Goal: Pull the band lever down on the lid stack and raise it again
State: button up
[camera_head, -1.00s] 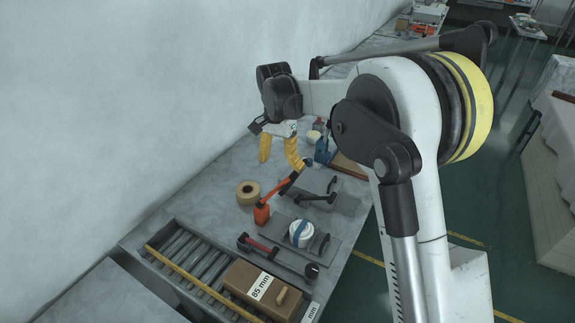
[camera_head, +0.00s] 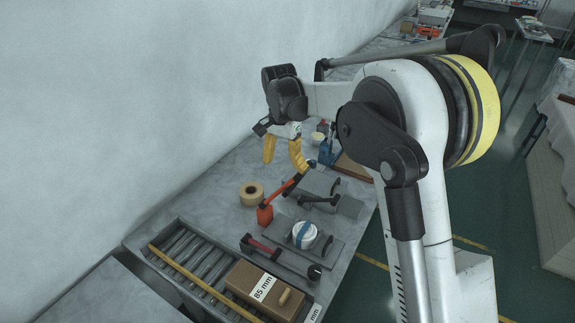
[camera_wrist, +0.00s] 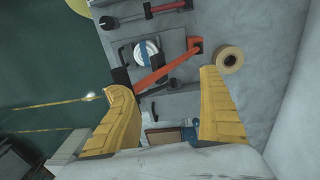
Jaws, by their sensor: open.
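The band lever (camera_head: 281,189) is an orange bar with a black grip, rising at a slant from an orange post (camera_head: 265,214). The lid stack (camera_head: 303,236) is white with a blue band and sits on a grey plate beside the lever. My gripper (camera_head: 286,163) has yellow fingers, open and empty, near the lever's grip end. In the wrist view, my gripper (camera_wrist: 164,82) has its fingers spread, and the lever (camera_wrist: 165,71) crosses the gap between them. The black grip (camera_wrist: 121,78) lies by the left fingertip. Contact cannot be told. The lid stack (camera_wrist: 146,50) lies beyond the lever.
A tape roll (camera_head: 251,193) lies left of the post. A second red-handled bar (camera_head: 262,247) lies in front of the lid stack. A brown box marked 85 mm (camera_head: 262,288) sits on the rollers. A blue bottle (camera_head: 326,151) stands behind. The wall is close on the left.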

jog(key=o, duration=0.9)
jog(key=shift+a+f, duration=0.25)
jog(key=shift+a, duration=0.15)
jog(key=shift+w+a+r+p, duration=0.95)
jog(key=shift+a+r+p, duration=0.25)
jog(key=shift+r, duration=0.3)
jog(key=shift+w+a+r+p, duration=0.9)
jog(key=shift+a+r+p, duration=0.3)
jog(key=shift+r, duration=0.3)
jog(key=shift+w+a+r+p, duration=1)
jog(key=shift+r+p, duration=0.25)
jog(key=shift+r, duration=0.25)
jog(key=r, duration=1.2)
jog(key=shift+w+a, duration=0.1)
jog(key=shift+a, duration=0.25)
